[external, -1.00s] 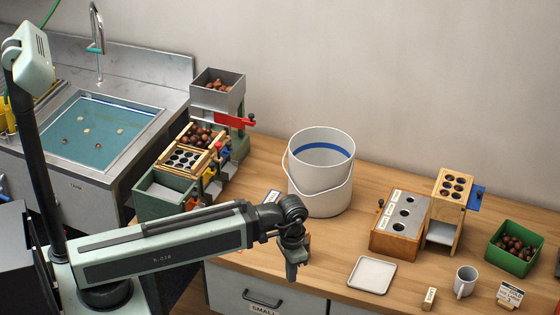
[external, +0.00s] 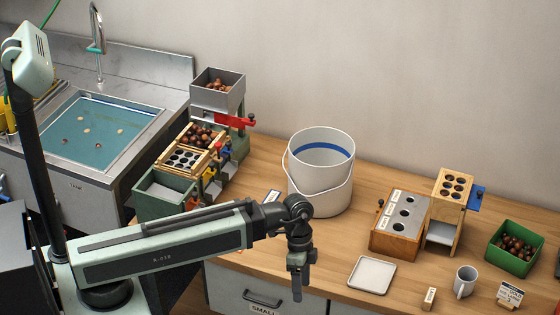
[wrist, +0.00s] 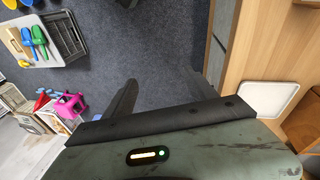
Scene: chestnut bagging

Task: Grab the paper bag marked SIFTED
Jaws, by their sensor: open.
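I cannot make out a paper bag marked SIFTED in either view. My gripper (external: 298,284) hangs pointing down at the front edge of the wooden counter, in front of the white bucket. In the wrist view my gripper (wrist: 163,92) is open over dark grey floor, with nothing seen between its fingers.
The counter (external: 335,245) carries a white bucket (external: 328,195), a white tray (external: 372,275), a wooden holed box (external: 395,245), a mug (external: 465,282) and a green chestnut box (external: 515,262). In the wrist view, a pink object (wrist: 70,104) and a dark crate (wrist: 68,38) lie left.

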